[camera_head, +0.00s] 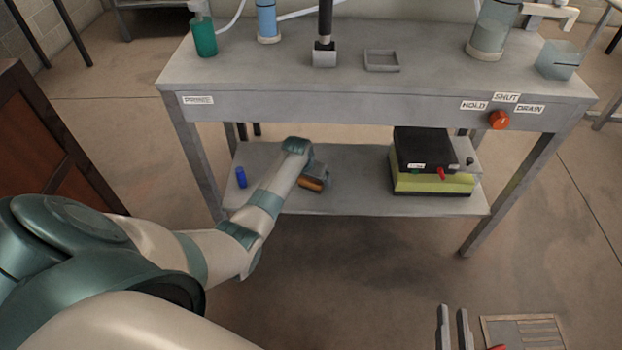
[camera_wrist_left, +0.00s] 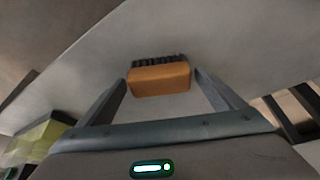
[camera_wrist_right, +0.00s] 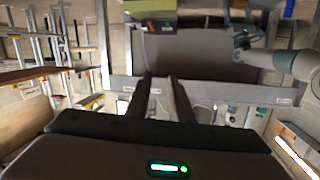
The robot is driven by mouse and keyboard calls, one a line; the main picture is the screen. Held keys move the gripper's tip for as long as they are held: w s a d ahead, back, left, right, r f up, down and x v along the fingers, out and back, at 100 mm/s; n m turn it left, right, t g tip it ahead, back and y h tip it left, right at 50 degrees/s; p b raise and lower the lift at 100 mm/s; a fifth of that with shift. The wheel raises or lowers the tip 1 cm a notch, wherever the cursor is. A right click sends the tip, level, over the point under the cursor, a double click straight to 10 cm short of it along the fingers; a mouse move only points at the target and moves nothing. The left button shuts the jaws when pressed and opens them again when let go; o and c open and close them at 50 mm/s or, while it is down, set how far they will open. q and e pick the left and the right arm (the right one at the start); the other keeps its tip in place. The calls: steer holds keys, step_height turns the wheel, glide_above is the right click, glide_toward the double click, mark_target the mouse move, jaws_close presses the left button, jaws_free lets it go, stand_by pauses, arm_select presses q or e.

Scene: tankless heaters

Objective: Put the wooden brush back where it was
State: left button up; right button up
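The wooden brush (camera_head: 312,184), an orange-brown block with dark bristles, lies on the lower shelf (camera_head: 350,195) of the grey bench, left of the shelf's middle. In the left wrist view the brush (camera_wrist_left: 160,81) appears between the fingertips, with a gap on each side. My left gripper (camera_head: 316,176) is open at the brush and partly hidden by its own wrist in the head view. I cannot tell how deep the brush sits between the fingers. My right gripper (camera_head: 453,310) is empty, its fingers slightly apart, low in front of the bench.
A small blue cylinder (camera_head: 241,177) stands left on the shelf. A black box (camera_head: 424,150) on a yellow-green block (camera_head: 432,184) fills its right side. The bench top (camera_head: 290,72) above holds a green bottle (camera_head: 204,38), a shallow square tray (camera_head: 382,69) and clear vessels.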

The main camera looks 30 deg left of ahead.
arm_select(q)
steer(key=shift+r, duration=0.15)
steer(key=shift+r, duration=0.15)
steer(key=shift+s+r+p, duration=0.2)
steer(key=shift+r+p, duration=0.15)
steer(key=shift+r, duration=0.05)
steer(key=p+v, duration=0.2)
steer(key=v, duration=0.4)
arm_select(e)
steer(key=s+d+f+g+h, duration=0.1)
steer(key=s+d+f+g, duration=0.2)
steer(key=f+g, duration=0.3)
steer(key=shift+s+d+f+h, duration=0.2)
steer(key=shift+s+f+h, duration=0.4)
steer(key=shift+f, duration=0.9)
arm_select(q)
steer(key=shift+r, duration=0.1)
arm_select(e)
steer(key=shift+s, duration=0.15)
arm_select(q)
steer(key=shift+s, duration=0.1)
